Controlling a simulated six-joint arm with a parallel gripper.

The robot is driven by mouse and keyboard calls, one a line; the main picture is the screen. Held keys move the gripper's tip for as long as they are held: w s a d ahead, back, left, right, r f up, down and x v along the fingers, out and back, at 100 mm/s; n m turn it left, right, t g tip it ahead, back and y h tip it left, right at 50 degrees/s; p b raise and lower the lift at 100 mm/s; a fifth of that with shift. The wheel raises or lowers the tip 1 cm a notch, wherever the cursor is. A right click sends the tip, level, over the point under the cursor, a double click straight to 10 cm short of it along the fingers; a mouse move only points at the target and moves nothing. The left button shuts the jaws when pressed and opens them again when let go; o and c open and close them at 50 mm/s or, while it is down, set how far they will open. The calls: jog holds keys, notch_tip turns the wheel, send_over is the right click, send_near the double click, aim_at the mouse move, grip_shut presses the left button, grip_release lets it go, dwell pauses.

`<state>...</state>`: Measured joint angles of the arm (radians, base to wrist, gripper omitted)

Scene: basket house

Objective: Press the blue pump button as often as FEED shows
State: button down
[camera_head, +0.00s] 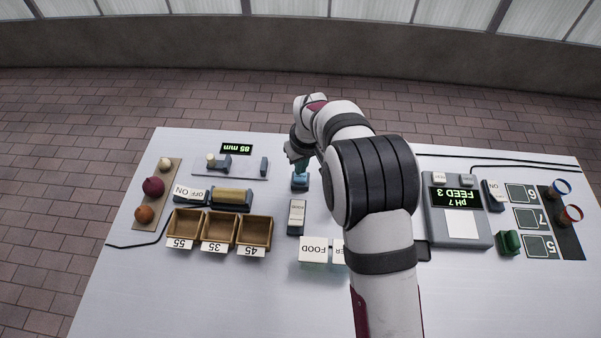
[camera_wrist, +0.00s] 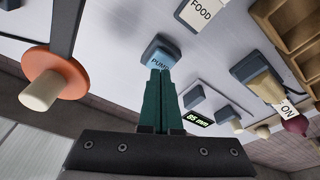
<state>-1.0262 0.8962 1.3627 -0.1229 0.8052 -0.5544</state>
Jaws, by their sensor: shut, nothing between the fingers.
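The blue pump button (camera_head: 300,182) sits on a dark base near the back middle of the white table. In the wrist view the pump button (camera_wrist: 162,50), labelled PUMP, is just beyond my fingertips. My gripper (camera_head: 301,166) points down over it, with its green fingers (camera_wrist: 160,75) together and nothing between them. The tips are at or very close to the button's top; I cannot tell whether they touch it. The display (camera_head: 457,195) on the grey box at the right reads "pH 7" and "FEED 3", upside down in the head view.
Wooden bins (camera_head: 203,229) and a gauge with an "85 mm" display (camera_head: 236,149) lie left. My arm hides the middle table.

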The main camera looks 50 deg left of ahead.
jog(key=shift+f, duration=1)
jog(key=shift+r, duration=1.1)
jog(key=shift+f, duration=0.1)
